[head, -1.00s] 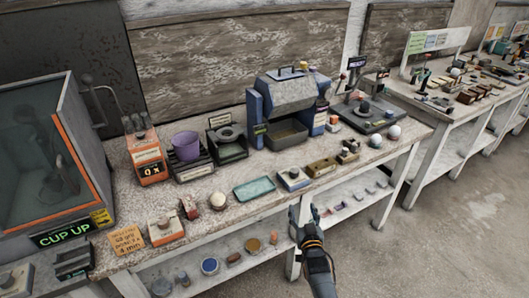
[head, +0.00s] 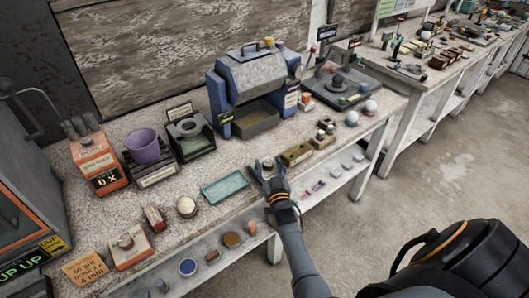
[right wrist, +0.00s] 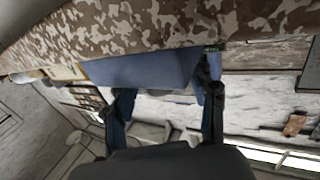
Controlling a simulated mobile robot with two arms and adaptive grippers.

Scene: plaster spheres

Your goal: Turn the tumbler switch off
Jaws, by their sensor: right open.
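My right gripper (head: 268,165) is open over the front part of the bench, at the blue switch box seen there earlier. In the head view the gripper hides most of that box, so its lever and position cannot be read. In the right wrist view the two fingers of the right gripper (right wrist: 166,80) are spread apart with nothing held. A blue surface (right wrist: 140,68) lies just beyond and between them; contact cannot be told. The blue tumbler-like machine (head: 245,80) stands behind on the bench. My left gripper is not in view.
A green tray (head: 225,187) lies left of the gripper and a brass-coloured block (head: 296,155) lies close on its right. An orange box with a knob (head: 129,248) sits further left. The lower shelf holds small dishes (head: 188,267). Floor (head: 440,170) is free at right.

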